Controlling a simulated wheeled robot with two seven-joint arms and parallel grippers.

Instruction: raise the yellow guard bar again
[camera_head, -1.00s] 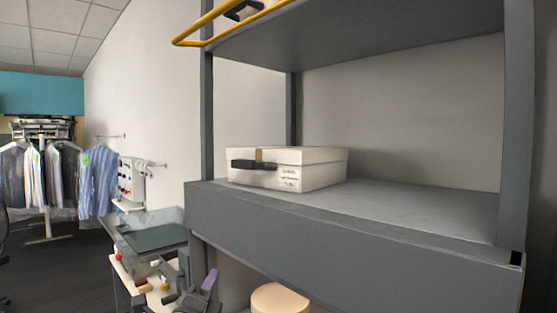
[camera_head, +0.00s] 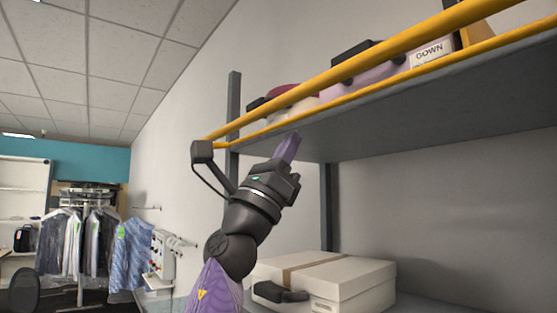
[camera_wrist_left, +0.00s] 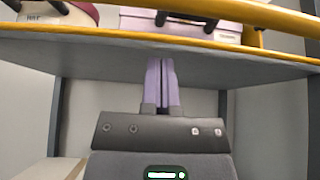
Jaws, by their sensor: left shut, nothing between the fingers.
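The yellow guard bar (camera_head: 378,62) runs along the front of the upper shelf, sloping up to the right in the head view. A second, thinner yellow rail (camera_head: 400,89) lies below it along the shelf edge, and the two come close together at the left end. The bar also shows at the top of the left wrist view (camera_wrist_left: 262,14). My left gripper (camera_head: 290,142), with purple fingers, is shut and empty. Its fingertips (camera_wrist_left: 160,62) point up close to the shelf's front edge, below the bar. I cannot tell whether they touch the shelf. My right gripper is out of view.
The upper shelf (camera_head: 420,118) holds lilac boxes (camera_head: 365,80), a dark red item (camera_head: 282,91) and a box marked GOWN (camera_head: 430,53). A white box (camera_head: 345,283) with a dark handle stands on the lower shelf. A grey post (camera_head: 234,110) stands at the left.

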